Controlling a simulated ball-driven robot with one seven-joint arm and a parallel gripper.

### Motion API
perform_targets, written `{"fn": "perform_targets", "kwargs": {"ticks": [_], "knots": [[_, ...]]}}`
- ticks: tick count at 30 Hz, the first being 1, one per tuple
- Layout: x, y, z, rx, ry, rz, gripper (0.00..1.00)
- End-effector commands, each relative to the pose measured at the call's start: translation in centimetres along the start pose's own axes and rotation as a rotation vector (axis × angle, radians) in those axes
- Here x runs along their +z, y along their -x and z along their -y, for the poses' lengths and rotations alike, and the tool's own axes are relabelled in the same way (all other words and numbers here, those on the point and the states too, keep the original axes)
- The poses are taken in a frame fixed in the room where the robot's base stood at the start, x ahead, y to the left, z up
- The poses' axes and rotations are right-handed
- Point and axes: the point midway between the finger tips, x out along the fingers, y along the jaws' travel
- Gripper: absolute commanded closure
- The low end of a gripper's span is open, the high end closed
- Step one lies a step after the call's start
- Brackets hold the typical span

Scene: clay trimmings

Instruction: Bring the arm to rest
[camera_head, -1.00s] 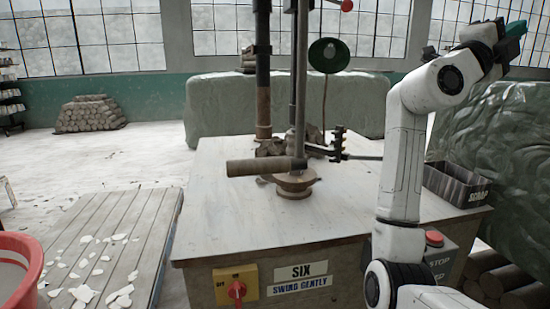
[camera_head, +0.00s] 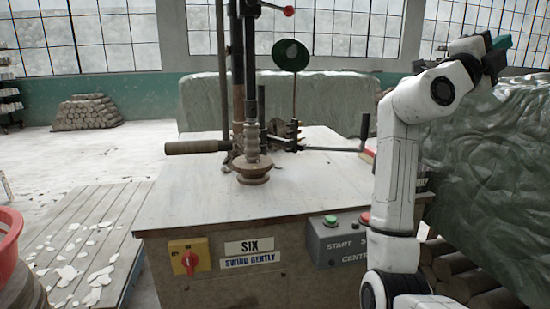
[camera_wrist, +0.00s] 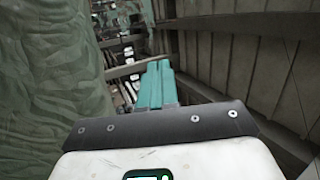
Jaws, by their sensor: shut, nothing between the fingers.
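My white arm rises on the right of the head view, bent at the elbow, with the forearm reaching up and to the right. My gripper (camera_head: 500,42) is at its end, high at the right, clear of the machine table. In the wrist view its teal fingers (camera_wrist: 157,84) lie together, shut, with nothing between them. Beyond the fingers are a grey-green wrapped surface and dark beams.
A wooden machine table (camera_head: 200,205) with a clay piece (camera_head: 252,165) and a long handle (camera_head: 198,146) stands ahead. A start-stop box (camera_head: 340,240) is on its front. A wrapped green mass (camera_head: 495,155) is right, behind my arm. Pale scraps lie on the boards (camera_head: 95,225) at left.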

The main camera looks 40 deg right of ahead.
Motion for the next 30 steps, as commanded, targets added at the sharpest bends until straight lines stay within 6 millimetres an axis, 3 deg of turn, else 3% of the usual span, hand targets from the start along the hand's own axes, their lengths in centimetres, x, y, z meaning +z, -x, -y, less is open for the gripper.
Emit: {"fn": "perform_targets", "kwargs": {"ticks": [8, 14, 17, 20, 24, 30], "knots": [[3.1, 3.0, -4.1, 0.071, 0.099, 0.115, 1.0], [6.4, 7.0, -8.6, 0.136, 0.219, 0.262, 1.0], [8.4, 10.1, -11.8, 0.173, 0.312, 0.373, 1.0], [10.6, 14.6, -15.9, 0.21, 0.437, 0.526, 1.0], [12.8, 22.0, -21.9, 0.234, 0.637, 0.777, 1.0], [13.0, 33.3, -29.8, 0.199, 0.931, 1.159, 1.0]]}}
